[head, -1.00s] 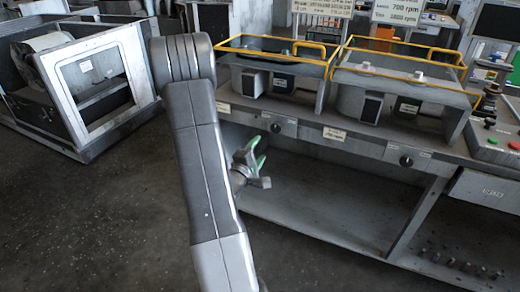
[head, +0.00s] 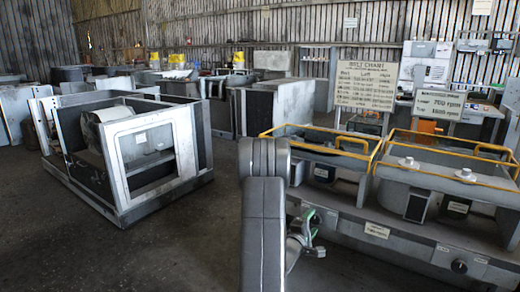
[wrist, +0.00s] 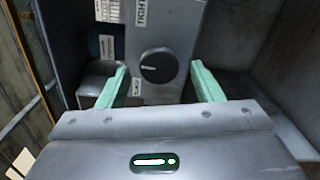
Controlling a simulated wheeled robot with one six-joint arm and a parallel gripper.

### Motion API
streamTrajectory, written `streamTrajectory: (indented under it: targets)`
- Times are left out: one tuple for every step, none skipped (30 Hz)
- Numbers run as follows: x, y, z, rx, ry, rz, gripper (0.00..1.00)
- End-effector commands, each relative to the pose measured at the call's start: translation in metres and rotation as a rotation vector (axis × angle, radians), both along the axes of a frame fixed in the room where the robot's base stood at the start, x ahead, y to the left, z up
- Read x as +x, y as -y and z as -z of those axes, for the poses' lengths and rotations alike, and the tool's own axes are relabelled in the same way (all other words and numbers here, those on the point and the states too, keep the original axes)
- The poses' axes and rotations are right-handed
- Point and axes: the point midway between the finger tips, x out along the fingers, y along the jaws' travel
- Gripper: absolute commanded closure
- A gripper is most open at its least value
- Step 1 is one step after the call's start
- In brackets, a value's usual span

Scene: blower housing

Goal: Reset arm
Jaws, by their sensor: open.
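My arm rises in front of the workbench in the head view. My gripper (head: 308,238) shows small beside it, partly hidden by the arm link, in front of the bench's left end. In the wrist view, the two green fingers of my gripper (wrist: 160,68) are apart with nothing held between them. A black dial knob (wrist: 157,65) on a grey panel shows beyond and between the fingers. A label reading "TIGHT" is above it. I cannot tell how far the knob is from the fingertips.
The workbench (head: 400,240) with yellow-railed trays (head: 440,170) is at the right. A belt chart sign (head: 366,86) stands behind it. An open metal blower housing (head: 125,165) is on the floor at the left. Dark floor (head: 150,255) is clear in front of the housing.

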Motion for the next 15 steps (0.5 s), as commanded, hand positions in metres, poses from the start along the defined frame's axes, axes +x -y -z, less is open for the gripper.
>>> streamTrajectory:
  targets:
    - [0.005,0.004,-0.001,-0.001,0.003,0.001,0.4]
    - [0.008,0.006,-0.001,0.0,0.002,0.002,0.4]
    - [0.011,0.008,-0.001,0.0,0.002,0.001,0.4]
    - [0.013,0.009,-0.001,0.0,0.002,0.001,0.4]
    - [0.014,0.01,-0.001,0.0,0.001,0.0,0.4]
    - [0.016,0.011,0.0,-0.001,0.001,0.0,0.4]
    - [0.016,0.011,0.0,0.003,0.003,0.0,0.4]
    - [0.016,0.011,0.0,0.007,0.006,0.0,0.4]
    - [0.016,0.01,0.0,0.009,0.008,0.0,0.4]
    - [0.015,0.01,0.0,0.011,0.009,0.0,0.4]
    - [0.015,0.01,0.0,0.012,0.009,0.0,0.4]
    - [0.015,0.01,0.0,0.013,0.01,0.0,0.4]
    - [0.015,0.01,0.0,0.013,0.01,0.0,0.4]
    - [0.015,0.01,0.0,0.013,0.01,0.0,0.4]
    - [0.015,0.01,0.0,0.013,0.01,0.0,0.4]
